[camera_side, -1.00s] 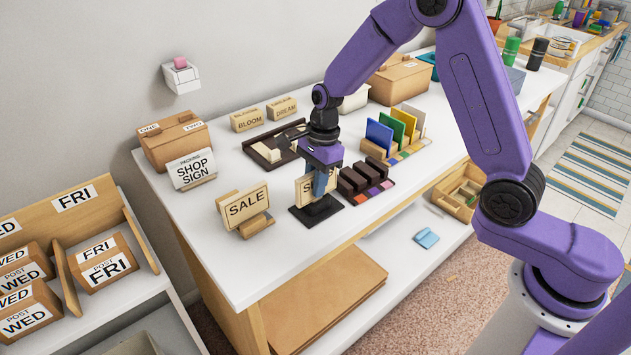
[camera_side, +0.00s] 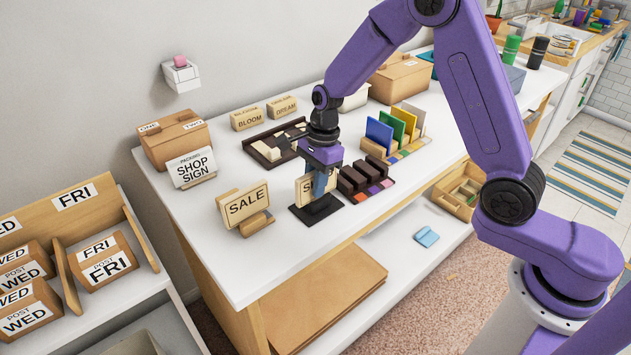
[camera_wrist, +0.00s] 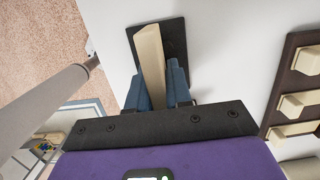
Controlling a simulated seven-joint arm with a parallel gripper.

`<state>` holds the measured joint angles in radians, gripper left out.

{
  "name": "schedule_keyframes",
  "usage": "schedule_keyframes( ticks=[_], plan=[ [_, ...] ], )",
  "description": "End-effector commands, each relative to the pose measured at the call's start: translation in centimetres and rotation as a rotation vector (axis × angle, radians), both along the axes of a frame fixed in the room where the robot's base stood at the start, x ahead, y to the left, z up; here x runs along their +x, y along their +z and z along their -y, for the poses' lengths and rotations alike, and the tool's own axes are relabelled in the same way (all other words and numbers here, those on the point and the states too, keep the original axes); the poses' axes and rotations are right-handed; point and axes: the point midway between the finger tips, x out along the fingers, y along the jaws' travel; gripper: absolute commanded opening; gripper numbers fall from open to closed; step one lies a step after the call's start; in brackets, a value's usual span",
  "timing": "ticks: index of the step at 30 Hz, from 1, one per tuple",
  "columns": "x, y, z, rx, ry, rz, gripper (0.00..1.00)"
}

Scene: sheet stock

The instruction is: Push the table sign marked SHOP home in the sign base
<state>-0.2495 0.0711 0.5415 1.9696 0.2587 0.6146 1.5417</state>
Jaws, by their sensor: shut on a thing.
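The table sign (camera_side: 303,189) is a thin cream-coloured board standing upright at the black sign base (camera_side: 309,212); only the first letters of its marking show beside my gripper. My gripper (camera_side: 320,186) is over the base with its blue fingers shut on the sign. In the wrist view, my gripper (camera_wrist: 158,85) has a finger on each side of the sign (camera_wrist: 150,50), whose edge runs out over the dark base (camera_wrist: 178,40). How deep the sign sits in its slot is hidden.
A SALE sign (camera_side: 245,206) in a wooden stand is close on the left. A dark rack with coloured tabs (camera_side: 365,186) is close on the right. A dark tray (camera_side: 265,150) lies behind, and a SHOP SIGN card (camera_side: 192,168) stands farther left. The front left tabletop is clear.

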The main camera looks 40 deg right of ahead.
Motion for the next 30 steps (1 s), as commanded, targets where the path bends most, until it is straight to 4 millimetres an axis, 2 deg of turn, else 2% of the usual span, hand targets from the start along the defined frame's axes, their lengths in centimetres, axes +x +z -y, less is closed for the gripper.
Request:
schedule_keyframes(
  ticks=[7,8,10,16,17,19,30],
  plan=[
    [-0.31,-0.4,0.07,-0.003,0.001,-0.011,0.0],
    [-0.32,-0.4,0.07,-0.003,0.001,-0.011,0.26],
    [-0.3,-0.38,0.06,-0.003,0.002,-0.011,0.48],
    [-0.2,-0.24,0.04,-0.002,0.001,-0.007,0.49],
    [-0.19,-0.24,0.05,-0.002,0.001,-0.007,0.52],
    [-0.17,-0.21,0.05,-0.002,0.001,-0.006,0.74],
    [-0.12,-0.15,0.04,-0.001,0.001,-0.004,0.74]
  ],
)
